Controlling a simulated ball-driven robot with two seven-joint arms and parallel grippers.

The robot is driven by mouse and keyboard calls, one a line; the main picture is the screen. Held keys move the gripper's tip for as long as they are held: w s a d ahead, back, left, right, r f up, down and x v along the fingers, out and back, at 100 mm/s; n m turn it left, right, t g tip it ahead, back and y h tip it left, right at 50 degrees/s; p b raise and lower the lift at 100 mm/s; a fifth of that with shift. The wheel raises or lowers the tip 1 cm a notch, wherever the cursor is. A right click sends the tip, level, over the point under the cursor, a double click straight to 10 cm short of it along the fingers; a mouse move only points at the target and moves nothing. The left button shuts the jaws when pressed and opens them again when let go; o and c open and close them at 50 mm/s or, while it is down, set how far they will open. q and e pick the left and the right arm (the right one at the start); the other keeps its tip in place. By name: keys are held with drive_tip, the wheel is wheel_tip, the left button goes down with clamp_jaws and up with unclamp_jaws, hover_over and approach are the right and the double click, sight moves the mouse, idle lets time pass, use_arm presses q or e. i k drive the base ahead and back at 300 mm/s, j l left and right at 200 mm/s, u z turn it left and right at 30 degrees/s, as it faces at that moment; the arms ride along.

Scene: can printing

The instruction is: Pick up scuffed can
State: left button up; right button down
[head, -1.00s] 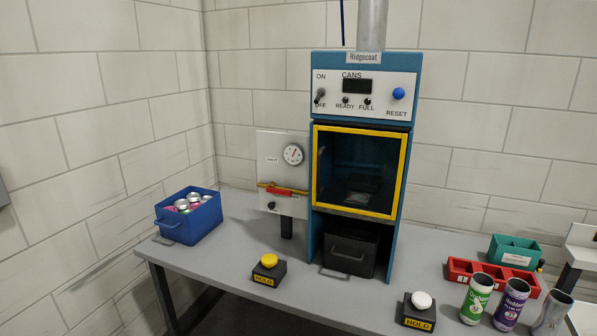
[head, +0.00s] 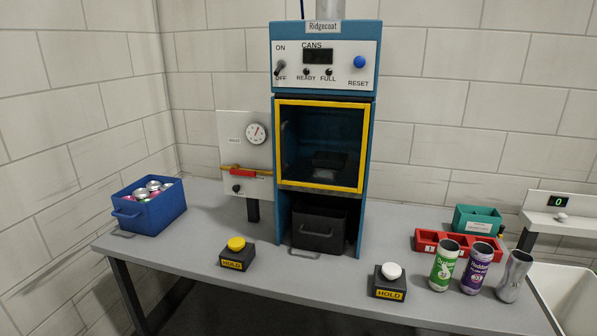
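Three upright cans stand at the right front of the grey table. One is a green can (head: 445,265), one is a purple can (head: 477,268), and one is a bare silver-grey can (head: 513,276) with uneven dark marks on its side. The marked grey can is nearest the table's right edge. A blue bin (head: 150,212) at the left holds several more cans (head: 153,187), seen mostly from their ends. Neither of my grippers shows in the head view.
The blue Ridgecoat machine (head: 322,130) with a yellow-framed door stands mid-table, a black bin (head: 318,228) below it. Yellow (head: 237,252) and white (head: 389,280) hold buttons stand in front. A red tray (head: 440,240) and green box (head: 478,219) sit behind the cans. A white basin (head: 565,300) is at right.

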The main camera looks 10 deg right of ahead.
sight(480, 255)
drive_tip(key=z, duration=1.65)
